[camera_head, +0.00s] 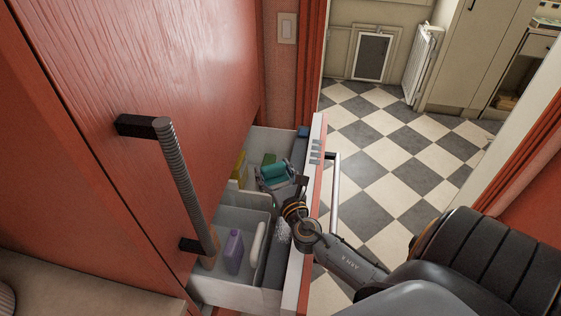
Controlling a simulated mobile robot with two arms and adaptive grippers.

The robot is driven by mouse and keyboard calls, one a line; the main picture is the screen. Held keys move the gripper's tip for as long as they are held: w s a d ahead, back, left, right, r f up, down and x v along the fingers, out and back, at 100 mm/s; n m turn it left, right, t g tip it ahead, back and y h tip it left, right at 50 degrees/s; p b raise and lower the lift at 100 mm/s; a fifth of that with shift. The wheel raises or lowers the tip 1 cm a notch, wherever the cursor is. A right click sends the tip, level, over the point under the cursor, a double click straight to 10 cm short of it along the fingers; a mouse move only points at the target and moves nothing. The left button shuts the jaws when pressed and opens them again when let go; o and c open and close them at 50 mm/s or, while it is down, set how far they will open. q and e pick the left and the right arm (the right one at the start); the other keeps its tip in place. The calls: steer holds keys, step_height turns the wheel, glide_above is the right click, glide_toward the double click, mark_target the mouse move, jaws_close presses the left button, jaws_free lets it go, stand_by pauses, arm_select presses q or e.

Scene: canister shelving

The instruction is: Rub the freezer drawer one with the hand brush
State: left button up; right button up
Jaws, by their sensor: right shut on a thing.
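The freezer drawer (238,292) is pulled open below the red door, with a red-edged front and a long metal handle (335,185). My right arm comes in from the right over the drawer front. Its gripper (274,181) is inside the drawer's outline, shut on a teal thing that I take for the hand brush (274,171). The wrist hides part of the grip, and I cannot tell whether the brush touches the drawer. My left gripper is out of view.
The drawer holds a purple bottle (233,251), a white bottle (258,242), a yellow item (238,164) and a pale bristly item (282,230). A red door (150,80) with a ribbed handle (182,175) stands at left. The checkered floor (395,160) beyond is clear.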

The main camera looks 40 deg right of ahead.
step_height(320, 180, up, 6)
steer(key=p, duration=0.6)
stand_by(0.4)
step_height(320, 180, up, 3)
steer(key=p, duration=0.3)
steer(key=shift+r, duration=0.1)
stand_by(0.3)
